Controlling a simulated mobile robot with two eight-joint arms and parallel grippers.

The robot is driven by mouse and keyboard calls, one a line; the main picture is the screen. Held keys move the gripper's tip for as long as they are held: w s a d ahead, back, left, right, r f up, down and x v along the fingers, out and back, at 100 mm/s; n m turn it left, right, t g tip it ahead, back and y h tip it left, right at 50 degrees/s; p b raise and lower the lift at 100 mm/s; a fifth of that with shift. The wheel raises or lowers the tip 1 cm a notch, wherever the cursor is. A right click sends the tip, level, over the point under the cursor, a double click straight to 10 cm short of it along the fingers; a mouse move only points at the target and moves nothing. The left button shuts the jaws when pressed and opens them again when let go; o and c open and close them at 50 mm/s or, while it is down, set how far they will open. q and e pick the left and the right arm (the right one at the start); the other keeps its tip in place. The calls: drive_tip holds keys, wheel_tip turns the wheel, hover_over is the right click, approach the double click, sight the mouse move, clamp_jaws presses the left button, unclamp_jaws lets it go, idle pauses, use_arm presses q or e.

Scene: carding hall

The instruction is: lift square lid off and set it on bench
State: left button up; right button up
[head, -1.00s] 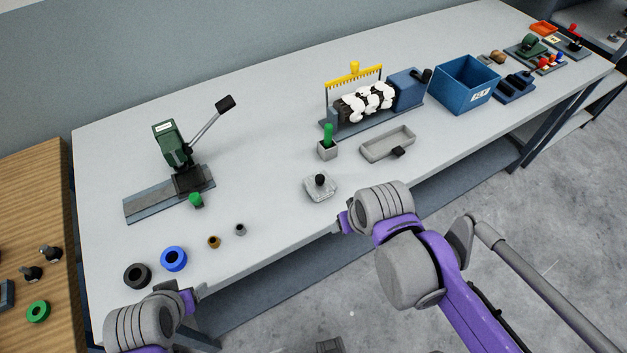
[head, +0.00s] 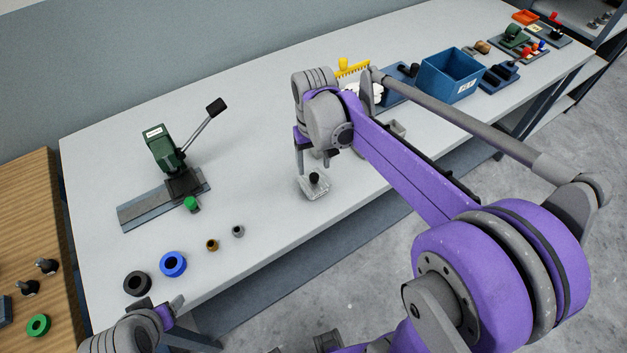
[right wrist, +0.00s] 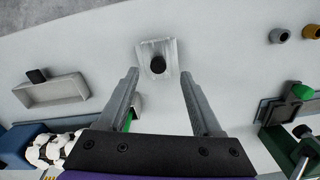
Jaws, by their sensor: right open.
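The square lid (head: 318,189) is light grey with a round black knob. It lies level near the bench's front edge, and what is beneath it is hard to make out. It also shows at the top of the right wrist view (right wrist: 147,50). My right gripper (head: 311,170) is just above and behind the lid in the head view. In the right wrist view its two fingers (right wrist: 159,73) are spread apart and empty, with the knob between and beyond their tips. My left gripper (head: 176,306) is at the lower left by the bench's front edge; its jaws are unclear.
The grey bench (head: 262,150) has clear room left of the lid. A green lever press (head: 163,150), a blue ring (head: 173,264), a black ring (head: 137,283) and small bushings (head: 212,245) stand there. A grey tray (right wrist: 52,90) and a blue bin (head: 447,78) are to the right.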

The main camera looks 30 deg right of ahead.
sight(314, 176)
drive_tip(key=f, duration=0.5)
drive_tip(key=shift+w+d+f, duration=0.15)
drive_tip(key=shift+w, duration=0.05)
clamp_jaws()
